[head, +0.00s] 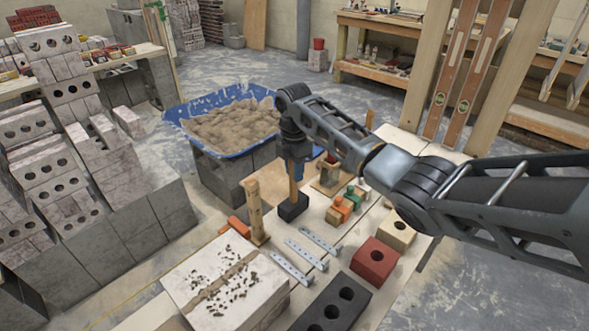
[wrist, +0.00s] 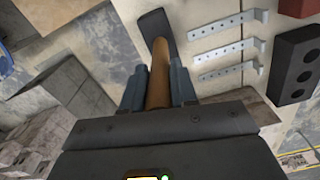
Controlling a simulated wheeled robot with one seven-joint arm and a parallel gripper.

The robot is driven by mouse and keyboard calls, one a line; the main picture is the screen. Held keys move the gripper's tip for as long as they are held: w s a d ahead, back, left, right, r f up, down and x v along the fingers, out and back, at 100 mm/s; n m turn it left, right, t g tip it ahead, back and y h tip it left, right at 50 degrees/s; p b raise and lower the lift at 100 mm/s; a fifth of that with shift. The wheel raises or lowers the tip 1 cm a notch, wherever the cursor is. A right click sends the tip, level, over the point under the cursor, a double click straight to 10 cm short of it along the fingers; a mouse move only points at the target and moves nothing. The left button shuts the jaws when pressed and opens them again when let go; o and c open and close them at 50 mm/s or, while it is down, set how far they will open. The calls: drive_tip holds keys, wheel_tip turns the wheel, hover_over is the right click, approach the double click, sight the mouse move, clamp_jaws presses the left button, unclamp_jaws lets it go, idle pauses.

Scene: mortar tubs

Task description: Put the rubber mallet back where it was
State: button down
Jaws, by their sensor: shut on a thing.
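The rubber mallet has a black head (head: 293,207) and a wooden handle. In the head view it is upright, head down, at the pale bench top (head: 222,249); I cannot tell whether the head touches the bench. My gripper (head: 296,165) is above it, shut on the handle. In the wrist view the handle (wrist: 159,75) runs between the two fingers of my gripper (wrist: 159,88), and the black head (wrist: 154,24) shows beyond them. The upper end of the handle is hidden by my gripper.
A wooden post (head: 254,212) stands close left of the mallet. Metal brackets (head: 291,268) lie in front, with a black block (head: 333,306) and a red block (head: 375,262) to the right. Orange and green items (head: 342,207) sit to the right. A blue tub (head: 180,112) of mortar stands behind.

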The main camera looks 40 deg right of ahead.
drive_tip(key=shift+f, duration=0.35)
idle(0.4)
drive_tip(key=c, duration=0.8)
unclamp_jaws()
drive_tip(key=shift+f, duration=0.1)
wheel_tip(320, 180, up, 8)
drive_tip(key=shift+f, duration=0.1)
